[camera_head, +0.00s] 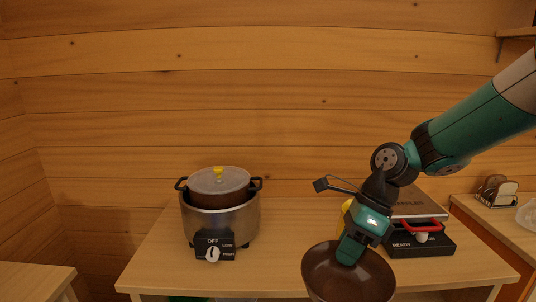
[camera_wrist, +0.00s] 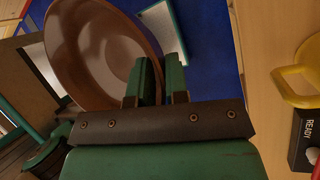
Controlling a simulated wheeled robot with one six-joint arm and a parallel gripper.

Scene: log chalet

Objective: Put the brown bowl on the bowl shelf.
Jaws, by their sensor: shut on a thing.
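The brown bowl (camera_head: 335,277) is in my gripper (camera_head: 350,250), in front of the table's front edge in the head view. The bowl is tilted, and its lower part is cut off by the picture's bottom edge. In the wrist view the bowl (camera_wrist: 95,50) shows its glossy inside, with its rim at the green fingers of my gripper (camera_wrist: 160,80). The gripper is shut on the bowl's rim. I cannot make out the bowl shelf for certain; a piece of a wooden wall shelf (camera_head: 517,32) shows at the upper right of the head view.
A slow cooker (camera_head: 222,222) with a lidded pot stands on the table (camera_head: 160,262) at the left. A waffle maker (camera_head: 420,236) and a partly hidden yellow thing (camera_head: 345,208) are behind my arm. A toast rack (camera_head: 497,190) stands on the right counter. The table's middle is clear.

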